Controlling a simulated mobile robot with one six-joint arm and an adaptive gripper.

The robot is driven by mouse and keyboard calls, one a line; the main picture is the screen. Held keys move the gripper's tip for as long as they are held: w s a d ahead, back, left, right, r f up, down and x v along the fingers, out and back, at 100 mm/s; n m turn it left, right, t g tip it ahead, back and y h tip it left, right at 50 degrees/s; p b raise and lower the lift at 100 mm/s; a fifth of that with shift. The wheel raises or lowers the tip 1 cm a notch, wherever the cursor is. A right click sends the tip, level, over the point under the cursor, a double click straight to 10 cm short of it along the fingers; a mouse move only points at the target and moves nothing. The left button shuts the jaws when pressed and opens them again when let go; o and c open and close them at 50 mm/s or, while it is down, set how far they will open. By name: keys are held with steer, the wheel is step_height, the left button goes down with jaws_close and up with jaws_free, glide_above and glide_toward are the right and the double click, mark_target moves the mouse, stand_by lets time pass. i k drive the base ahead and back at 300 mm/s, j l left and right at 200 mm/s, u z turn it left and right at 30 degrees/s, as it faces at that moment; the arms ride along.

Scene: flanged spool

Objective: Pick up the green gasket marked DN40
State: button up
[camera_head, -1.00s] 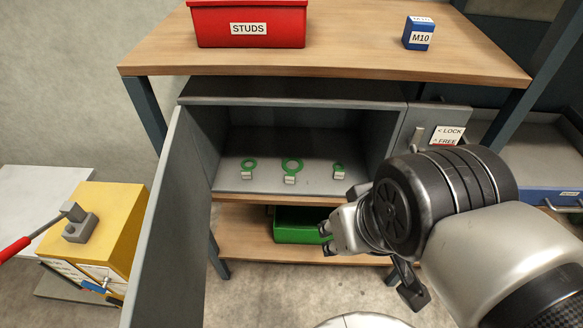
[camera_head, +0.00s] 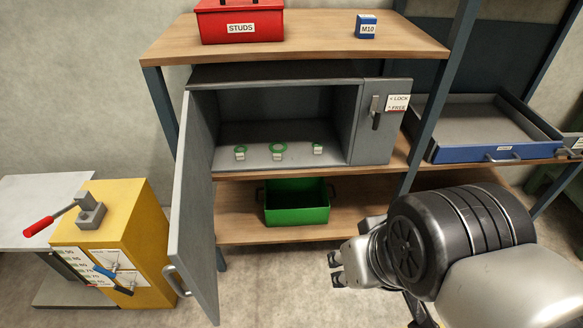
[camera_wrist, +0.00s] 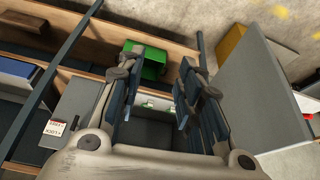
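Three green ring gaskets lie in a row on the floor of an open grey cabinet (camera_head: 280,100): a left one (camera_head: 240,149), a larger middle one (camera_head: 278,147) and a right one (camera_head: 317,147). Each has a small white tag whose print is too small to read, so I cannot tell which is DN40. My gripper (camera_head: 335,269) is outside the cabinet, in front of and below it to the right. In the wrist view, my gripper (camera_wrist: 155,100) has its fingers wide apart with nothing held; small green and white pieces show between them.
The cabinet door (camera_head: 195,200) stands open on the left. A green bin (camera_head: 297,204) is on the shelf below. Above are a red STUDS box (camera_head: 240,22) and blue M10 box (camera_head: 367,27). A blue-fronted tray (camera_head: 480,130) is right; a yellow cabinet (camera_head: 130,215) is left.

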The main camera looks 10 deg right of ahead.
mark_target(276, 154)
steer(key=j+z, duration=0.25)
steer(key=j, duration=0.25)
steer(key=j+z, duration=0.25)
steer(key=j, duration=0.25)
steer(key=k+j+z, duration=0.1)
steer(key=j+z, duration=0.15)
steer(key=j, duration=0.25)
steer(key=k+j+z, duration=0.1)
steer(key=j+z, duration=0.15)
steer(key=j, duration=0.2)
steer(key=k+j+z, duration=0.25)
steer(key=j, duration=0.2)
steer(key=i+j+z, duration=0.1)
steer(key=i+j, duration=0.2)
steer(key=i+j+z, duration=0.1)
steer(key=i+j, duration=0.2)
steer(key=j, duration=0.15)
steer(key=i+j+z, duration=0.15)
steer(key=j, duration=0.25)
steer(key=i+j+z, duration=0.1)
steer(key=i+j, duration=0.25)
steer(key=j, duration=0.05)
